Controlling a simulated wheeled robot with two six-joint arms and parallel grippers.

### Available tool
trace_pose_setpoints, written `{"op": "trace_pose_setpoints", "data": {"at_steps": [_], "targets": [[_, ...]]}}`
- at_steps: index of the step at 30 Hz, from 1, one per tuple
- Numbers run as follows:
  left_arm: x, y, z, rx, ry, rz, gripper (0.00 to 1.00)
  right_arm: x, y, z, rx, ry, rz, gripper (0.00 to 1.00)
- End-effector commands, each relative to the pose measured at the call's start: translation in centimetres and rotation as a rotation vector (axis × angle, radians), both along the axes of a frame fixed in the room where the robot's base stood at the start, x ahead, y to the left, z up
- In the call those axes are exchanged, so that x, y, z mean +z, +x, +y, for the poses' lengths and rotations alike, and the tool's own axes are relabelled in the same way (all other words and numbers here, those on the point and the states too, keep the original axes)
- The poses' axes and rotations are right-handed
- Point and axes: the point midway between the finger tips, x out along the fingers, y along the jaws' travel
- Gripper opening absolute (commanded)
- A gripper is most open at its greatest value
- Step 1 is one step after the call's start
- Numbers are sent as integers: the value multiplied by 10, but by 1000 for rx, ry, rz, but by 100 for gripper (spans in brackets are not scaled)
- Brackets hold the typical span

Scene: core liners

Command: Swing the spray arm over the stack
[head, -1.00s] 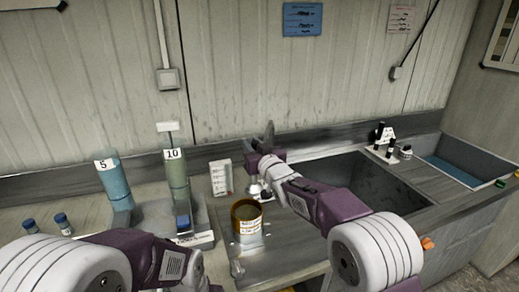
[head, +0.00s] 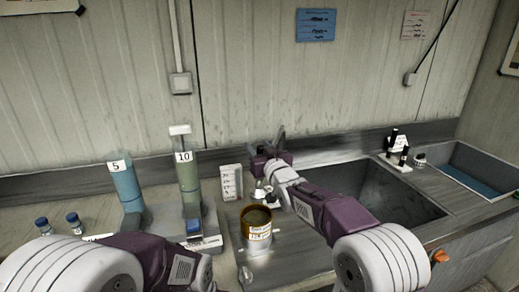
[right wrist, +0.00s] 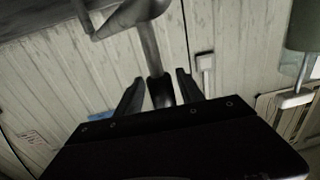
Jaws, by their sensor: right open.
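The spray arm appears to be the grey pipe (right wrist: 152,50) in the right wrist view. It passes between the fingers of my right gripper (right wrist: 160,92), which is open around it; contact cannot be made out. In the head view my right gripper (head: 268,157) is behind the sink's left edge, near the wall, and largely covers the pipe. The stack appears to be the round container (head: 257,238) with a golden rim, standing on the counter in front of and below that gripper.
A sink basin (head: 375,197) lies right of the container. A blue tube (head: 125,186) and a green tube (head: 188,180) stand at left, with a white labelled block (head: 231,182) beside them. Small bottles (head: 73,222) stand on the left counter. A blue-bottomed tray (head: 470,180) is far right.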

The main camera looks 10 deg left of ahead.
Motion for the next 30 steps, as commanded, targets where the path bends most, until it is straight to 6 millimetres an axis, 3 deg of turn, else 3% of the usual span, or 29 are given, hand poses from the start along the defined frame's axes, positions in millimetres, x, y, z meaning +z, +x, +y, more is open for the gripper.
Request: {"op": "trace_pose_setpoints", "data": {"at_steps": [16, 30], "targets": [[-29, 0, 0, 0, 0, 0, 36, -1, -68, -40, -1, 1, -3, 45], [-30, 0, 0, 0, 0, 0, 36, 0, -77, -45, -1, 2, -1, 45]]}}
